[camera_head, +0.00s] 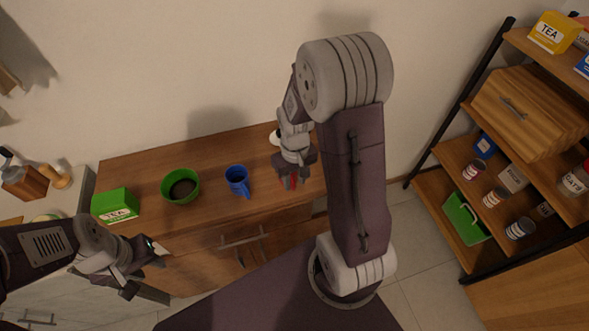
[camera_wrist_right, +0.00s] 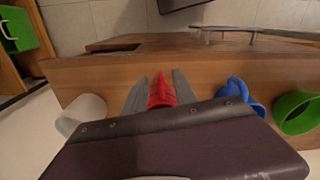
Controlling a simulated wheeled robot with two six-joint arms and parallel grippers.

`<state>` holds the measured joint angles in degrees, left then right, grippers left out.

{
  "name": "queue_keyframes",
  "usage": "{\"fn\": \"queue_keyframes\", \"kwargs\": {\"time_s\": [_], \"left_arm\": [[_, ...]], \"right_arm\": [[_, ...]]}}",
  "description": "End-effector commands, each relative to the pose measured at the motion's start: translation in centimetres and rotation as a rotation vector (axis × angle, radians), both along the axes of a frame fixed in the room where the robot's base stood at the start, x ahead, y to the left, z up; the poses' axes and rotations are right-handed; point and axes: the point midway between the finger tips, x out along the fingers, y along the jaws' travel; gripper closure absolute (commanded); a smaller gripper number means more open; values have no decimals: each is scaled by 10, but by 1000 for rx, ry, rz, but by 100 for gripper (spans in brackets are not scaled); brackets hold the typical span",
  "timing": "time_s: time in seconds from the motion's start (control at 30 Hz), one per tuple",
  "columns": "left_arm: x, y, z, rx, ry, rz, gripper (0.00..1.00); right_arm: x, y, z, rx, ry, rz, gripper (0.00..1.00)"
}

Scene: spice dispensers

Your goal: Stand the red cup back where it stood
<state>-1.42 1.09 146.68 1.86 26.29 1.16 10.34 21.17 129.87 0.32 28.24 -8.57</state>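The red cup (camera_head: 291,183) shows only in small part in the head view, under my right gripper (camera_head: 294,177) at the right part of the wooden cabinet top. In the right wrist view the red cup (camera_wrist_right: 162,91) is between the two grey fingers of my right gripper (camera_wrist_right: 160,90), which lie against both its sides. Its narrow handle points towards the cabinet's front edge. The dark gripper body hides the rest of it, and I cannot tell whether its base touches the wood. My left gripper (camera_head: 150,268) is open and empty before the cabinet's left front.
A shelf rack (camera_head: 447,152) is at the right.

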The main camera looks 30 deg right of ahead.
Motion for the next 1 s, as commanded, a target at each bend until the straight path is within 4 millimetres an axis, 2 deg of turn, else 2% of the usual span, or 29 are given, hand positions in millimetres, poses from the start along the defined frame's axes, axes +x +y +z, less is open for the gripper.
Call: {"fn": "queue_keyframes", "kwargs": {"time_s": [0.03,0.2,0.4,0.57,0.63,0.7,0.8,0.87,1.0], "left_arm": [[0,0,5,0,0,0,64],[0,0,10,0,0,0,64],[0,0,13,0,0,0,64],[0,0,12,0,0,0,64],[0,0,12,0,0,0,64],[0,0,12,0,0,0,64],[0,0,12,0,0,0,64],[0,0,12,0,0,0,64],[0,0,12,0,0,0,64]], "right_arm": [[2,0,18,-1,-8,0,67],[0,0,60,-1,-6,0,67],[0,0,87,-1,-3,0,67],[-2,1,90,0,0,1,67],[-11,13,83,3,-11,8,67],[-28,34,72,6,-37,15,67],[-49,54,59,12,-74,19,67],[-57,59,55,15,-85,16,67],[-58,61,53,17,-92,12,67]]}}
